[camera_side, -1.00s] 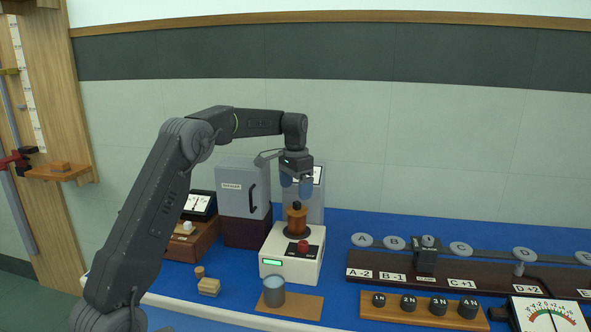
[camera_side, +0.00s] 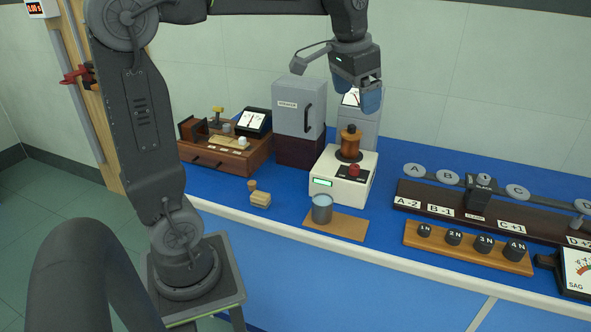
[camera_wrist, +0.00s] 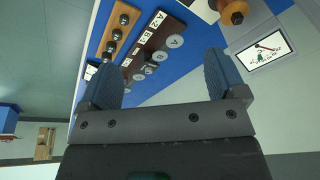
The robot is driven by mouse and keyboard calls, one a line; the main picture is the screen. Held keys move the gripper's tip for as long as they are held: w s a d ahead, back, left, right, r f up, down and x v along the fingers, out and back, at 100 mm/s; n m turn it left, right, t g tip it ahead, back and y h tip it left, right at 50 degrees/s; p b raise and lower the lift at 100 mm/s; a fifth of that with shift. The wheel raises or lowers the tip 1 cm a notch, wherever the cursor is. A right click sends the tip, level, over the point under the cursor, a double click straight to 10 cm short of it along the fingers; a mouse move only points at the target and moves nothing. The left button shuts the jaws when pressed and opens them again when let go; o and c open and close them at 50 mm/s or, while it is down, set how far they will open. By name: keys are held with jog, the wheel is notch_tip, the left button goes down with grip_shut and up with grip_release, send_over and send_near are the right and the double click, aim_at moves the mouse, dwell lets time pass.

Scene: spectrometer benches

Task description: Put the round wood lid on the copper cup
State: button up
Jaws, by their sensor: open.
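The copper cup (camera_side: 350,146) stands upright on the dark round plate of a white instrument. A round brown wood piece with a knob (camera_side: 351,131) sits on top of it and looks like the wood lid; how well it is seated is too small to tell. My gripper (camera_side: 369,98) has blue fingers and hangs above and slightly right of the cup, clear of it. In the wrist view my gripper (camera_wrist: 166,78) is open with nothing between the fingers. Part of a brown-orange round piece (camera_wrist: 234,12) shows at the top edge there, beyond the fingers.
The white instrument (camera_side: 325,188) has a red knob (camera_side: 354,170). A grey cup (camera_side: 322,208) stands on a wooden board in front. Small wood pieces (camera_side: 260,198) lie left of it. A grey cabinet (camera_side: 298,105) stands behind left; labelled weights (camera_side: 454,238) line the right. Blue bench between is clear.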

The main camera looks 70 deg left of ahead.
jog(key=s+d+f+t, duration=0.1)
jog(key=s+d+f, duration=0.3)
jog(key=s, duration=0.4)
jog(key=s+d+f+t, duration=0.1)
jog(key=s+d+f, duration=0.3)
jog(key=s, duration=0.5)
jog(key=shift+d+f+t+h, duration=0.3)
jog(key=shift+d+t+h, duration=0.1)
jog(key=shift+d, duration=0.4)
jog(key=shift+w, duration=0.1)
